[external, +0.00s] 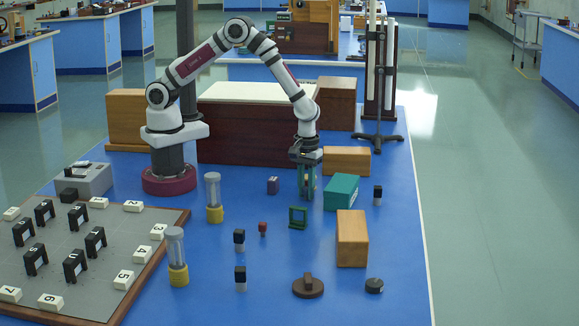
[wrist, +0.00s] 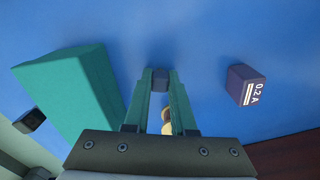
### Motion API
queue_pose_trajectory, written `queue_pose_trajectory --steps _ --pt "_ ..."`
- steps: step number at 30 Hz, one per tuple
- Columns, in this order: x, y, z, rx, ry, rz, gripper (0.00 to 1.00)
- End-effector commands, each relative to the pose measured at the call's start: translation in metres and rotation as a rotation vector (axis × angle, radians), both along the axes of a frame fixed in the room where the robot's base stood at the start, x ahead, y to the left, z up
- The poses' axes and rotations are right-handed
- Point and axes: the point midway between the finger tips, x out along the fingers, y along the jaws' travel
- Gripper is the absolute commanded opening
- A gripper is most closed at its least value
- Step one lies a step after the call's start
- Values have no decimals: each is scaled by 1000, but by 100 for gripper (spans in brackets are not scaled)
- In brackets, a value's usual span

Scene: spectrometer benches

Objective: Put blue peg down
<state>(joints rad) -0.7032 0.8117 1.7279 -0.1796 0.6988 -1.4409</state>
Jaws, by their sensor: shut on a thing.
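My gripper (external: 307,194) points straight down over the blue bench, with its green fingers between the teal block (external: 341,192) and the small purple block (external: 272,185). In the wrist view my gripper (wrist: 160,80) is shut on a small dark blue piece, which I take as the blue peg (wrist: 160,79), at the fingertips. A tan piece (wrist: 167,121) shows between the fingers nearer the palm; I cannot tell if it belongs to the peg. The peg is hard to make out in the external view. I cannot tell whether it touches the bench.
The teal block also shows in the wrist view (wrist: 75,90), close beside one finger. The "0.2 A" block (wrist: 246,85) lies on the other side. A green frame (external: 298,218) and wooden block (external: 351,238) stand in front.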

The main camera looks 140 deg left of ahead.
Motion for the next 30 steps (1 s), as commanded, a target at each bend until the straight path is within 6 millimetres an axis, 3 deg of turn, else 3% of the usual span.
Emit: queue_pose_trajectory --steps 3,4,9,19,30 --pt "0 0 -2 0 0 0 0" --pt "0 0 -3 0 0 0 25" --pt "0 0 -2 0 0 0 54" --pt "1 0 6 1 -2 0 54" --pt "1 0 100 2 -3 0 54"
